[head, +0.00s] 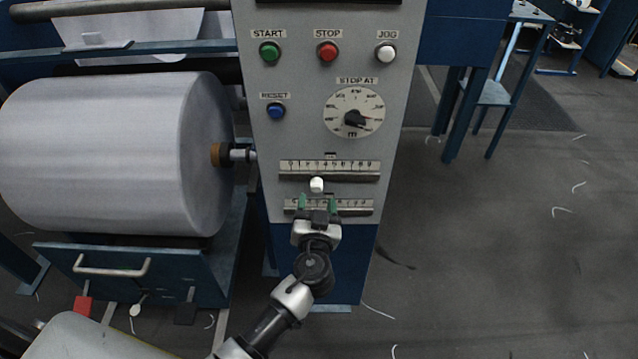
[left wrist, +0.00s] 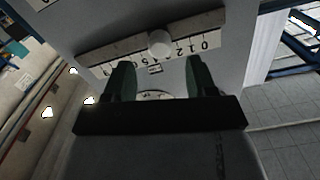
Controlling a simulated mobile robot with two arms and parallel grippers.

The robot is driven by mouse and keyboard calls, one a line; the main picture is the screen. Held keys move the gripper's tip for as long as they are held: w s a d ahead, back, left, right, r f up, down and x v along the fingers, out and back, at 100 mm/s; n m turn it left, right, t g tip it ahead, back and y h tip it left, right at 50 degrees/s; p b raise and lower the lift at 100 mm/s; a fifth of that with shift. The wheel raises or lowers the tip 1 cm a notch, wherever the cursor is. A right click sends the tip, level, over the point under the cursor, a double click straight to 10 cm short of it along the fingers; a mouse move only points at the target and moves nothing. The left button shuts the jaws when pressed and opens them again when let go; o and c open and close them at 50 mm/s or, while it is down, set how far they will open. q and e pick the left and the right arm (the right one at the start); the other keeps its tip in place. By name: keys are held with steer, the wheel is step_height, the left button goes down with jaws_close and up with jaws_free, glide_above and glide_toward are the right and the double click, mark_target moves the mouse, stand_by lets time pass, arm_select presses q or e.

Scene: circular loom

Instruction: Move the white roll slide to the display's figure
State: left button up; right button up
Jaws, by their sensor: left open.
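A white slide knob (head: 317,184) sits at the lower edge of the upper numbered scale (head: 345,167) on the grey control panel. It also shows in the left wrist view as a round white knob (left wrist: 159,43) on a scale seen upside down. My left gripper (head: 317,202) is open, just below the knob and in front of the lower numbered scale (head: 357,207), hiding its middle. In the left wrist view the open fingers (left wrist: 160,76) stand either side of the knob's line, with nothing between them. The display (head: 318,2) is cut off at the top; its figure cannot be read.
Green (head: 270,52), red (head: 328,52), white (head: 386,53) and blue (head: 276,111) buttons and a STOP AT dial (head: 354,112) are above the scales. A large white roll (head: 100,150) is left of the panel. Floor to the right is mostly open.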

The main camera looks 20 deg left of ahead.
mark_target(317, 189)
arm_select(q)
steer(key=x, duration=0.6)
steer(key=shift+w+f+p, duration=0.1)
steer(key=shift+p, duration=0.2)
steer(key=shift+c, duration=0.3)
jaws_close()
